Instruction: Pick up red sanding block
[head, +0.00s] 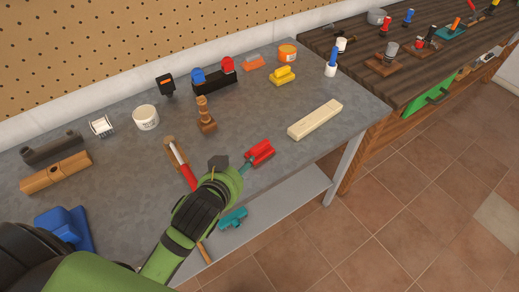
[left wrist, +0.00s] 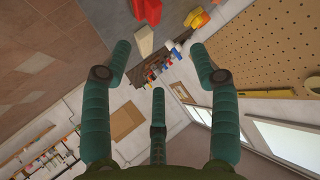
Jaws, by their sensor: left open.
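The red sanding block (head: 260,151) lies on the grey workbench (head: 290,95) near its front edge. In the left wrist view a red block (left wrist: 148,9) shows at the top edge, partly cut off, between the line of the fingers. My left gripper (head: 240,192) is open and empty, with its teal fingers spread. In the head view one finger overlaps the block's near left end; I cannot tell whether they touch. The other finger shows over the bench's front edge. My right gripper is not in view.
A pale wooden bar (head: 315,119) lies right of the block. A hammer-like tool (head: 183,168) with a red part lies left of the gripper. A yellow block (head: 283,75) and a wooden stand (head: 206,115) are farther back. Bare bench lies between them.

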